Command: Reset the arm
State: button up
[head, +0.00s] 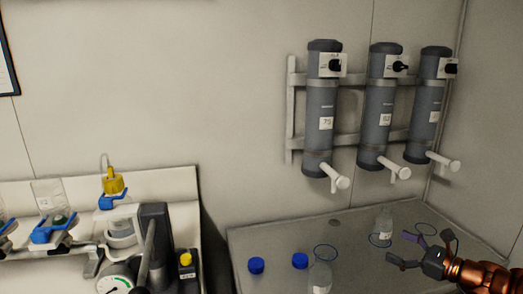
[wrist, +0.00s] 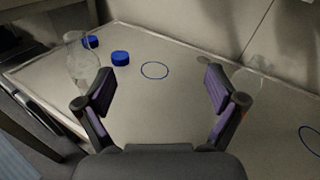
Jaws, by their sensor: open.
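My gripper (head: 405,251) reaches in from the lower right of the head view, low over the table (head: 250,238). In the wrist view my gripper (wrist: 158,90) has its two fingers spread wide, with nothing between them but bare table top and a blue ring marking (wrist: 154,70). A clear bottle (head: 385,222) stands just behind my gripper in the head view. Another clear bottle (head: 320,278) stands at the front of the table, left of my gripper.
Two blue caps (head: 256,265) (head: 300,260) lie on the table's left part. Three grey cylinders (head: 321,110) with white spouts (head: 335,177) hang on a wall rack (head: 290,110) above. A bench with a filtration device (head: 122,225) stands at the left. More blue rings (head: 326,252) mark the table.

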jog(key=s+a+f+n+g+y+b, duration=0.15)
jog(key=s+a+n+g, duration=0.4)
jog(key=a, duration=0.55)
jog(key=s+a+n+g+b, duration=0.2)
jog(key=s+a+n+g, duration=0.3)
jog(key=a, duration=0.6)
jog(key=s+a+f+n+g+h+b, duration=0.3)
jog(key=s+a+n, duration=0.35)
jog(key=s, duration=0.55)
jog(key=s+d+f+n+g+h+b, duration=0.1)
jog(key=s+d+f+n+h, duration=0.35)
jog(key=s, duration=0.35)
jog(key=s+d+f+n+g+h+b, duration=0.1)
jog(key=s+d+f+n+h, duration=0.3)
jog(key=s, duration=0.4)
notch_tip(320, 180, up, 21)
jog(key=h+p, duration=0.1)
jog(key=p, duration=1.6)
jog(key=shift+w+f+n+t+p, duration=0.15)
jog(key=shift+n+t+p, duration=0.2)
jog(key=shift+p, duration=0.05)
